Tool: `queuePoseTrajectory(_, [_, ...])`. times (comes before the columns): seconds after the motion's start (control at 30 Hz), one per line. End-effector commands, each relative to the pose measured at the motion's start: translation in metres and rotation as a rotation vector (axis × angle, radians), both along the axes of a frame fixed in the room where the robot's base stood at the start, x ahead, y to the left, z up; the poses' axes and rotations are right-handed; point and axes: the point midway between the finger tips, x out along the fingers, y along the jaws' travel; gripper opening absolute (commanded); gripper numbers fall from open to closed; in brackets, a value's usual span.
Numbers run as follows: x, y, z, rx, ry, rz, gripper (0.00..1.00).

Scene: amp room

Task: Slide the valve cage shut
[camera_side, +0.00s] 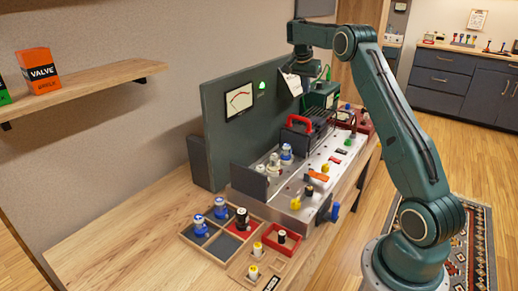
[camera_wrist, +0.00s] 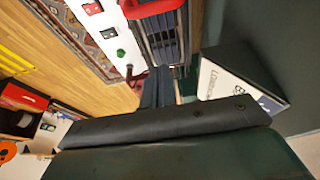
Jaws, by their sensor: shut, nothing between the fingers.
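The valve cage (camera_side: 310,134) is a dark slatted box with a red handle (camera_side: 297,122), standing towards the far part of the amp chassis (camera_side: 318,178). Several valves (camera_side: 286,152) stand uncovered on the chassis, on the near side of the cage. My gripper (camera_wrist: 158,84) is shut and empty. In the side view it hangs above and behind the cage, its fingertips hard to make out. In the wrist view the cage (camera_wrist: 166,38) and its red handle (camera_wrist: 150,8) lie beyond the fingers, at the top. I cannot tell whether the fingers touch the cage.
A tall dark panel with a meter (camera_side: 239,98) runs along the back of the chassis. A compartment tray (camera_side: 222,249) with valves and a red tray (camera_side: 270,252) sit at the near end. A green box (camera_side: 321,95) stands behind the cage. Bare bench (camera_side: 130,235) lies left.

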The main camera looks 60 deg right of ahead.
Motion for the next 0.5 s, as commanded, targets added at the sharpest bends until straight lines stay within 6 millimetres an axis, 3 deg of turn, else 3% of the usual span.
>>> queuePoseTrajectory(0.5, [-0.001,-0.023,-0.066,0.003,0.002,0.0,0.0])
